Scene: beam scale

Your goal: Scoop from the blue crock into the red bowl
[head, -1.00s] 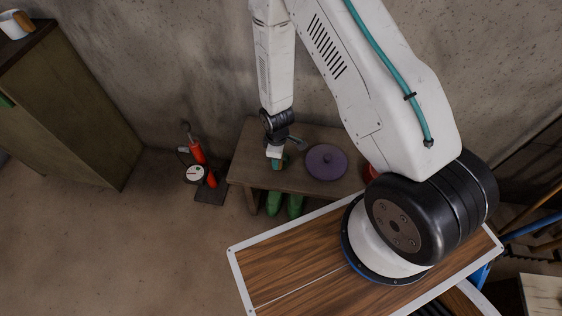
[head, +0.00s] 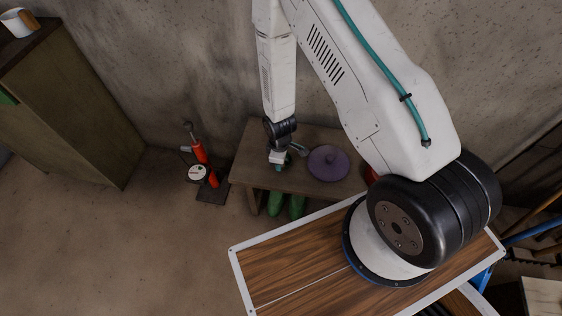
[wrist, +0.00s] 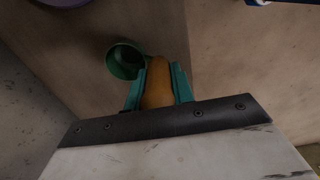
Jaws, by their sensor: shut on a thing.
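My gripper (wrist: 158,76) is shut on the tan handle of a scoop (wrist: 157,92) in the wrist view. The scoop's green cup (wrist: 125,60) sticks out just past the fingertips, over the brown bench top. In the head view my gripper (head: 278,166) hangs low over the bench, left of a purple round lid with a knob (head: 328,163). A small red edge, perhaps the red bowl (head: 371,174), shows beside my arm and is mostly hidden. A blue edge, perhaps the blue crock (wrist: 262,2), is cut off at the top of the wrist view.
The wooden bench (head: 247,168) stands against the wall, with green boots (head: 275,204) beneath it. A red pump-like tool (head: 201,153) stands on the floor to the left.

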